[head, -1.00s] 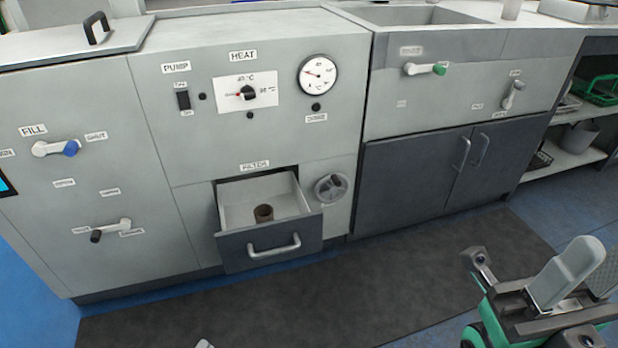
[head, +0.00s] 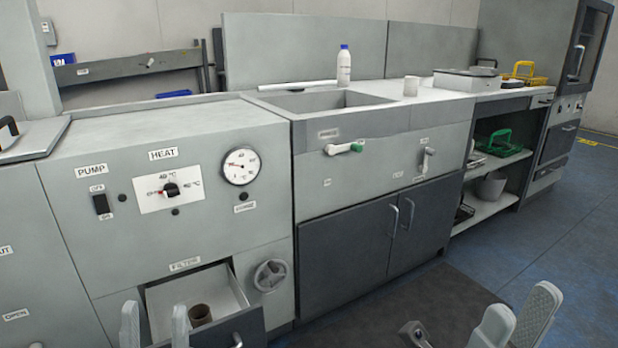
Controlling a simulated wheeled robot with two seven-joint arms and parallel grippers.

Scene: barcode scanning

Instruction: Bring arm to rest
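My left gripper (head: 155,312) shows at the bottom edge, left of centre, with its two pale fingers upright and apart and nothing between them. In the picture it overlaps the front of the open filter drawer (head: 163,299); I cannot tell whether it touches it. My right gripper (head: 521,303) shows at the bottom right, fingers up and spread, empty, in front of the floor. The rest of both arms is mostly out of view below. A brown cup-like filter part (head: 200,314) stands in the drawer.
The grey machine with a heat dial (head: 170,189) and gauge (head: 241,166) stands left. A sink (head: 325,101), white bottle (head: 344,66) and mug (head: 411,86) are on the counter. Dark cupboard doors (head: 345,248) are shut below. Open blue floor (head: 560,230) lies to the right.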

